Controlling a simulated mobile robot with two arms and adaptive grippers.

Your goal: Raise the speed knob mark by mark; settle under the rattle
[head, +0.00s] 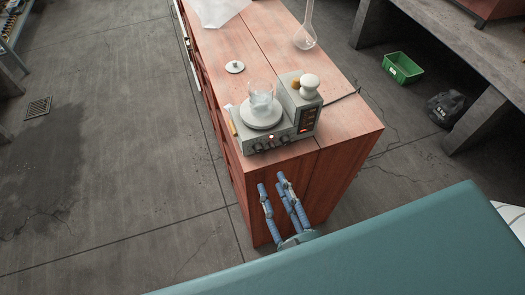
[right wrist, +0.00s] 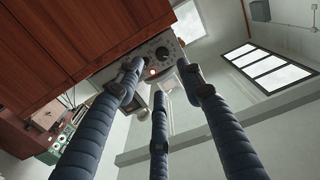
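A grey stirrer (head: 285,125) with a white round top plate (head: 260,117) stands at the near end of a red-brown wooden bench. A clear glass beaker (head: 261,100) sits on the plate. Small knobs (head: 268,146) line its front face, and a lit display (head: 307,119) is to their right. My right gripper (head: 279,187), with blue segmented fingers, is below and in front of that face, its fingers apart and empty. In the right wrist view, the front panel (right wrist: 162,50) with dark knobs and a small red light shows beyond the spread fingertips. The knob marks are too small to read. My left gripper is out of view.
A white rounded knob-like piece (head: 309,86) tops the stirrer's rear block. A green crate (head: 403,68) and a black bag (head: 446,107) lie on the floor to the right.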

